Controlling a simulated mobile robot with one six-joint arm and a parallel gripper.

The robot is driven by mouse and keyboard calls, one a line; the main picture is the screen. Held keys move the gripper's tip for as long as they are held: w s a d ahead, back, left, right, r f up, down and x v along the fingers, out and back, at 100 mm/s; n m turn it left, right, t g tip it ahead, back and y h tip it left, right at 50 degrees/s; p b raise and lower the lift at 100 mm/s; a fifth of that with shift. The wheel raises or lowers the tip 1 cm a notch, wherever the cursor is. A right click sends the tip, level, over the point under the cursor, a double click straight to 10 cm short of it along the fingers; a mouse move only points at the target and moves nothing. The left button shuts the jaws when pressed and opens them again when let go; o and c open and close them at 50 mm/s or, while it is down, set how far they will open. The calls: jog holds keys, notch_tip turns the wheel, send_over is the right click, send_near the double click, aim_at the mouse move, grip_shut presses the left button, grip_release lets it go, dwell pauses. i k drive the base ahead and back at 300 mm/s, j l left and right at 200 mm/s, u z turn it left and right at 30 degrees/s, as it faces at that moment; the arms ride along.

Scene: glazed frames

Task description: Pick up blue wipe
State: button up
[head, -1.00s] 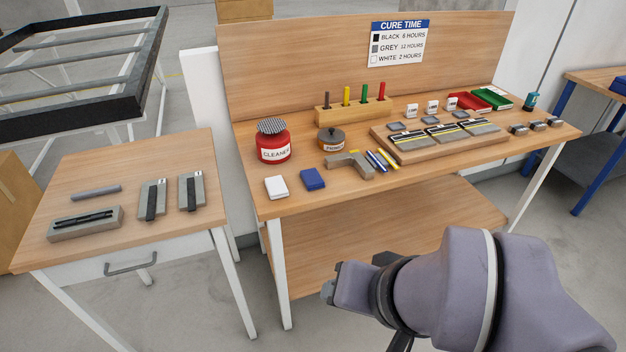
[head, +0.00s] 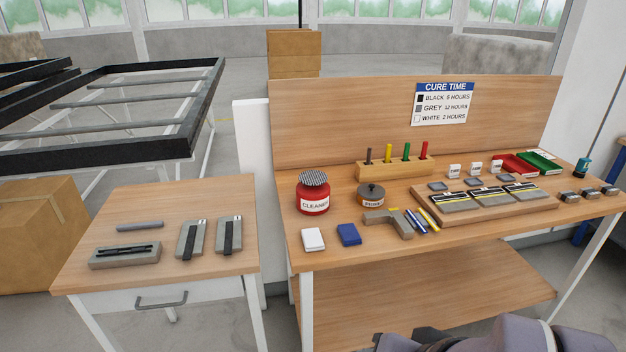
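The blue wipe (head: 348,234) is a small dark blue folded block lying flat near the front left of the wooden workbench (head: 300,262). A similar white wipe (head: 313,239) lies just left of it, with a small gap between them. My arm shows only at the bottom edge of the head view, right of centre, below and in front of the bench, well apart from the blue wipe. My gripper's fingers cannot be made out there.
A red cleaner pot (head: 312,195) and a primer tin (head: 371,196) stand behind the wipes. A grey angled tool (head: 391,221) and pens (head: 425,221) lie to the right. A smaller table (head: 75,275) stands left. Bare wood lies in front of the wipes.

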aim_at(348, 233)
jog(key=i+j+z, duration=0.1)
jog(key=i, duration=0.35)
jog(key=i+j+z, duration=0.1)
jog(key=i, duration=0.4)
jog(key=i+j, duration=0.3)
jog(key=i, duration=0.15)
jog(key=l+z, duration=0.05)
